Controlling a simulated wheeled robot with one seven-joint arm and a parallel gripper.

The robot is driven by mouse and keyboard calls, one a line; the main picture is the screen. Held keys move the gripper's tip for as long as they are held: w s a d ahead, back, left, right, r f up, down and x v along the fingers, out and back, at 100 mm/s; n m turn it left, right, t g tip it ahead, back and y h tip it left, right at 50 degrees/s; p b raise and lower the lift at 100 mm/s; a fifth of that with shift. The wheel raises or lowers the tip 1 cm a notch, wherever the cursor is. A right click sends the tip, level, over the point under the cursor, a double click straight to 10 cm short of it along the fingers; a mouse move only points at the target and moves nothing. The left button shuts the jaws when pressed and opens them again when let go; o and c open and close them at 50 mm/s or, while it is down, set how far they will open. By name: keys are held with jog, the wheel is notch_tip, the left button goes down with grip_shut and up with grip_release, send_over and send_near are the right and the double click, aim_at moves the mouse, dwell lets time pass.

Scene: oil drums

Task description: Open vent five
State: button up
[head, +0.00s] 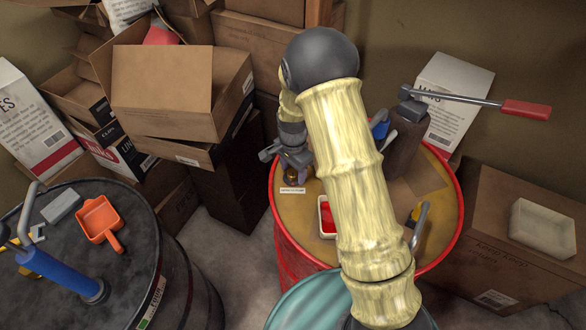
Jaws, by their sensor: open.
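My gripper (286,163) is open over the left rim side of the red drum (300,246) with a tan top. A small dark brass fitting (292,176), perhaps a vent, sits right below the fingers and is partly hidden by them. I cannot tell whether the fingers touch it. A small white label (292,190) lies in front of the fitting, its print too small to read. My arm crosses the middle of the drum top and hides much of it.
On the red drum stand a red-filled tray (327,217), a metal hook-like handle (418,224) and a brown post with a red-handled lever (480,99). The black drum (140,250) at left holds an orange scoop (100,220) and a blue pump (60,274). Cartons (180,90) crowd behind.

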jog(key=c, duration=1)
jog(key=shift+o, duration=0.2)
jog(key=shift+n, duration=0.5)
jog(key=n, duration=0.3)
jog(key=shift+n, duration=0.4)
jog(key=n, duration=0.4)
jog(key=shift+w, duration=0.1)
jog(key=n, duration=0.5)
jog(key=shift+r, duration=0.1)
jog(key=n, duration=0.4)
jog(key=shift+a+n, duration=0.1)
jog(key=shift+n, duration=0.2)
